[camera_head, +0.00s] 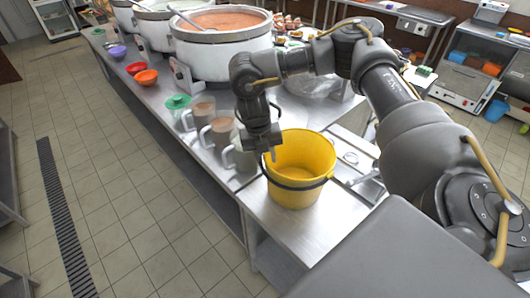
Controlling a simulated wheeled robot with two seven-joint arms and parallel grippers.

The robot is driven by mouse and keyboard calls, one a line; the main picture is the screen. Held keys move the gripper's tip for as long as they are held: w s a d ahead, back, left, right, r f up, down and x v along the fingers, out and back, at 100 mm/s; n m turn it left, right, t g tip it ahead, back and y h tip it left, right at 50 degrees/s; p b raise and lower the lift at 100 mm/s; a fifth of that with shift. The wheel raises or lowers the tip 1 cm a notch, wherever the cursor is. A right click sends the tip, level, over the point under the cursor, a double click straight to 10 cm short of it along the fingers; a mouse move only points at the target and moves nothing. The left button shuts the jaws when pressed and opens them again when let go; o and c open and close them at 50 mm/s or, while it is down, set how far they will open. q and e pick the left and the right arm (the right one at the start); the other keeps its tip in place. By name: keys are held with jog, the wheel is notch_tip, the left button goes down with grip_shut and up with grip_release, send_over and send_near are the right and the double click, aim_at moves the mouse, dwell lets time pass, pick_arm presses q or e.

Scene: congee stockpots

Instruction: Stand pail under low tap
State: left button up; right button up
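A yellow pail (310,180) stands upright on the near end of the steel counter (250,202), with its dark handle hanging down around its front. My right gripper (269,153) points down at the pail's left rim, with its fingers close against the rim. Whether they pinch the rim or only hover beside it cannot be told. My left gripper is out of view. A large steel stockpot (221,52) with orange-brown contents stands farther back on the counter. A metal fitting (183,78) shows at its lower left side; a tap cannot be made out clearly.
Several mugs stand along the counter's left edge, close left of the pail, the nearest one (240,156) beside my gripper. A green-lidded jar (178,108), an orange bowl (146,77) and a red bowl (135,68) sit farther along. The tiled floor at left is clear.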

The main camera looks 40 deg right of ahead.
notch_tip(320, 180, up, 12)
jog(key=w+a+b, duration=0.1)
jog(key=shift+a, duration=0.35)
